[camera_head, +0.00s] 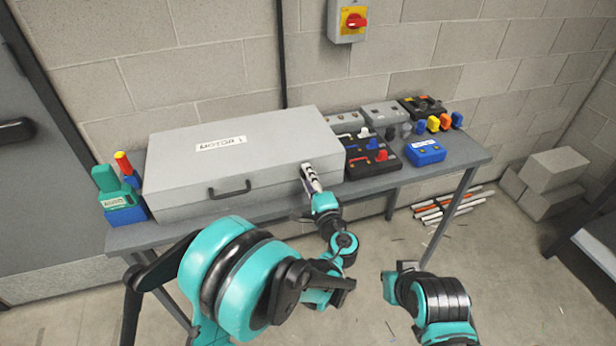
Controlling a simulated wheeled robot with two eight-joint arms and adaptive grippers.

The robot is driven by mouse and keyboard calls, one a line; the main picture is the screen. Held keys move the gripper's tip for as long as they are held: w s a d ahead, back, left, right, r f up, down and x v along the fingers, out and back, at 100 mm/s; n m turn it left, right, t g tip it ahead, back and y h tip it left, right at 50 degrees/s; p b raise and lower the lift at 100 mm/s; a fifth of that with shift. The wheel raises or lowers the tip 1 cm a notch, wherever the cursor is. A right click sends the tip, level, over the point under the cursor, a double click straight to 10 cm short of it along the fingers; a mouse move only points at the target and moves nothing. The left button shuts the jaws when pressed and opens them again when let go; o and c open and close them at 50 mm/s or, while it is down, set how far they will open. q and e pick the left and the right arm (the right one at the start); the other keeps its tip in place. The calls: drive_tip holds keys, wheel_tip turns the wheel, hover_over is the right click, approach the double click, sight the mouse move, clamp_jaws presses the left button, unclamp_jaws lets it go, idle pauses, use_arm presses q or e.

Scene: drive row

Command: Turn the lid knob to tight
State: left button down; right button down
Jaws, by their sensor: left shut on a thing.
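A large grey box (185,166), labelled "MOTOR 1" on its lid, lies on the bench with a dark handle (229,190) on its front. My left gripper (307,170) is at the right part of the box's front, close to the lid edge. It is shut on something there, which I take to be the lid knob. The gripper's fingers hide the knob, so its shape, its marks and how far it is turned do not show.
The grey bench (441,163) also bears a green tool in a blue holder (119,197) at left. Right of the box are black switch units (372,158) and a blue box (425,152). A red rotary switch (356,20) is on the wall. Pipes (445,207) lie on the floor.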

use_arm(q)
drive_tip(key=shift+m, duration=0.3)
drive_tip(key=c, duration=1.3)
unclamp_jaws()
drive_tip(key=shift+o, duration=0.2)
drive_tip(key=v, duration=1.2)
